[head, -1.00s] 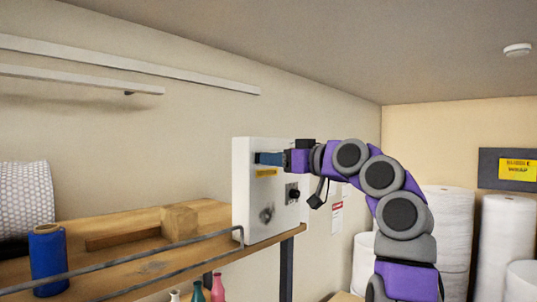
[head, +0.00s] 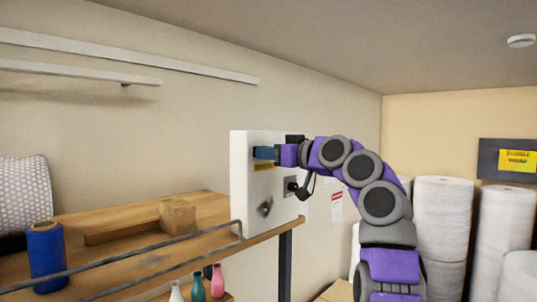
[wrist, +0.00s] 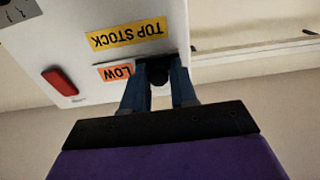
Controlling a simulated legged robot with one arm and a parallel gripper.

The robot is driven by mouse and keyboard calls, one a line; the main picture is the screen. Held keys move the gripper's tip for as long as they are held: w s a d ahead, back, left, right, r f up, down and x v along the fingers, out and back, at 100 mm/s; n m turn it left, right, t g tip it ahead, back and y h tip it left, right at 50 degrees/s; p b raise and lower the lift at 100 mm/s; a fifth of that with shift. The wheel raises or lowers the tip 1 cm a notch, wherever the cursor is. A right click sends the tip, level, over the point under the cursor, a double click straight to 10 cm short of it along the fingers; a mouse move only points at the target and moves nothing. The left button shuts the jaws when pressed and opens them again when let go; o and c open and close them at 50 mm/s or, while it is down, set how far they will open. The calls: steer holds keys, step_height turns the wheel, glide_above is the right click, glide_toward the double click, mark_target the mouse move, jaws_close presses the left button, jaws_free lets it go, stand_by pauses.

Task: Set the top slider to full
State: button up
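The white control panel (head: 240,190) stands at the end of the shelf, and its face also shows in the wrist view (wrist: 95,15). The wrist view is upside down and shows a yellow TOP STOCK label (wrist: 125,33) and an orange LOW label (wrist: 116,72). The dark slider knob (wrist: 157,74) is right beside the LOW label. My gripper (wrist: 160,84) has one blue finger on each side of the knob and appears shut on it. In the head view my gripper (head: 265,153) is at the panel's upper part. The slider's track is mostly hidden.
A red part (wrist: 60,82) is on the panel. Lower on the panel are a grey knob (head: 265,208) and a dark control (head: 290,187). The shelf (head: 140,220) holds a wooden block (head: 177,216) and a blue spool (head: 46,257), with a metal rail (head: 150,262) along its front.

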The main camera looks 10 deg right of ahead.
steer(key=shift+d, duration=0.7)
jaws_close()
steer(key=w+d+p, duration=0.1)
steer(key=d+p, duration=0.1)
steer(key=w+d+p, duration=0.1)
steer(key=d+p, duration=0.1)
steer(key=shift+w+r, duration=0.35)
steer(key=shift+r, duration=0.05)
steer(key=shift+o, duration=1.8)
jaws_free()
steer(key=shift+a+f, duration=0.1)
steer(key=shift+a, duration=0.15)
steer(key=shift+o, duration=1.1)
steer(key=shift+d+f, duration=0.15)
steer(key=shift+d, duration=0.35)
steer(key=b+v, duration=0.5)
steer(key=v, duration=1.1)
steer(key=shift+s+d, duration=0.2)
steer(key=shift+s, duration=0.2)
